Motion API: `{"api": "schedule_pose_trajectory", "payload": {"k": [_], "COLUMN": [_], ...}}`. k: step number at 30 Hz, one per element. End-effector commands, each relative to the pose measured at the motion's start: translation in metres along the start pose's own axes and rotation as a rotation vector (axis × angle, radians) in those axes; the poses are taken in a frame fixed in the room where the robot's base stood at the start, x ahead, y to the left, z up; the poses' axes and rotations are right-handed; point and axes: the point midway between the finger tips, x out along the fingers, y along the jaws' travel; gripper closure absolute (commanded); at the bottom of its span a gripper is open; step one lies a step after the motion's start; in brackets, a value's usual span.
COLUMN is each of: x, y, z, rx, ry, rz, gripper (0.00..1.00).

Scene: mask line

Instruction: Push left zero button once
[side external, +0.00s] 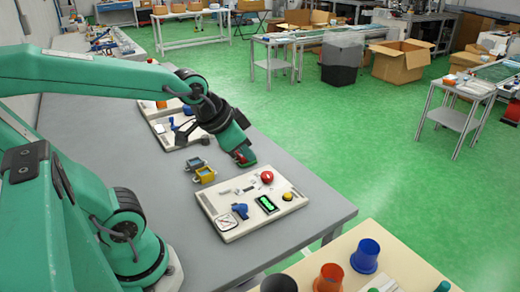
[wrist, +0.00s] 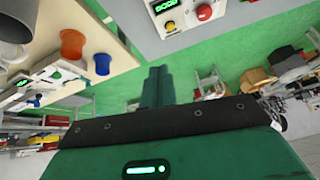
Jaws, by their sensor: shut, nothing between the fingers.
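A pale control board (side external: 241,190) lies on the grey table. It carries a red button (side external: 267,177), a green-lit display (side external: 266,204), a yellow button (side external: 288,197), a blue part (side external: 240,210) and a square dial (side external: 226,222). I cannot read which button is the left zero button. My gripper (side external: 244,160) is shut and empty, above the board's far edge and apart from the buttons. In the wrist view, the gripper's closed fingers (wrist: 157,72) point up the picture, and the display (wrist: 165,5), yellow button (wrist: 169,26) and red button (wrist: 204,12) show at the top.
Yellow (side external: 204,174) and grey (side external: 195,164) small holders stand left of the board. More boards (side external: 181,133) lie farther back on the grey table (side external: 165,187). A beige table with an orange cup (side external: 329,278) and a blue cup (side external: 365,256) is at front right.

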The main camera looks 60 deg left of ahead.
Motion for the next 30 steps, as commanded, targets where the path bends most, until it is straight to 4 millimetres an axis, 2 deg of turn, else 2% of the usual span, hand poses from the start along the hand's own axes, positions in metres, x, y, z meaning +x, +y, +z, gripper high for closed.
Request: {"api": "schedule_pose_trajectory", "payload": {"k": [15, 30], "x": [0.076, 0.146], "y": [-0.020, -0.038], "z": [-0.042, -0.059], "rx": [0.255, 0.486], "ry": [0.095, 0.172], "rz": [-0.053, -0.129], "gripper": [1.00, 1.00]}}
